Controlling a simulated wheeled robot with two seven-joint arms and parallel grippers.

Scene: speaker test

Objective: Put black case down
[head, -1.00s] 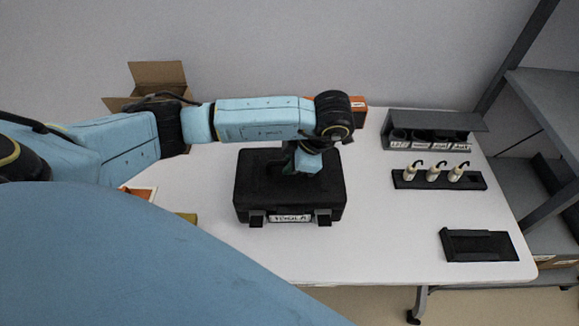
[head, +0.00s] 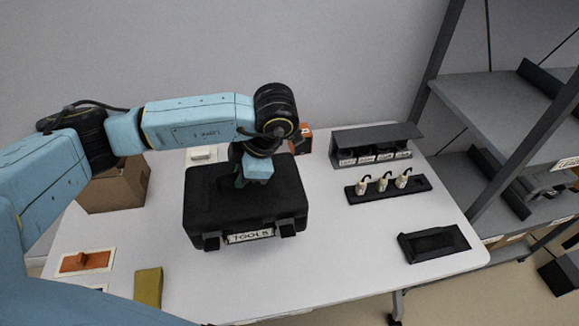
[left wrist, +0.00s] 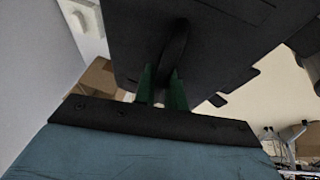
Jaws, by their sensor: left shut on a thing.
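The black case (head: 213,205) has latches and a "TOOLS" label (head: 250,236) on its front. It is over the middle of the white table (head: 340,240), lid up and roughly level. My left gripper (head: 241,180) reaches down from above and is shut on the case's top handle. In the left wrist view its green fingers (left wrist: 163,90) close around the dark handle (left wrist: 174,48), with the case lid (left wrist: 225,50) beyond. I cannot tell whether the case's underside touches the table. My right gripper is not in view.
A black holder with white bottles (head: 388,188), a labelled rack (head: 375,140) and a black tray (head: 433,244) stand on the right. A cardboard box (head: 118,187), an orange item (head: 84,262) and a yellow block (head: 148,287) are on the left. Grey shelves (head: 490,90) stand beyond the right edge.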

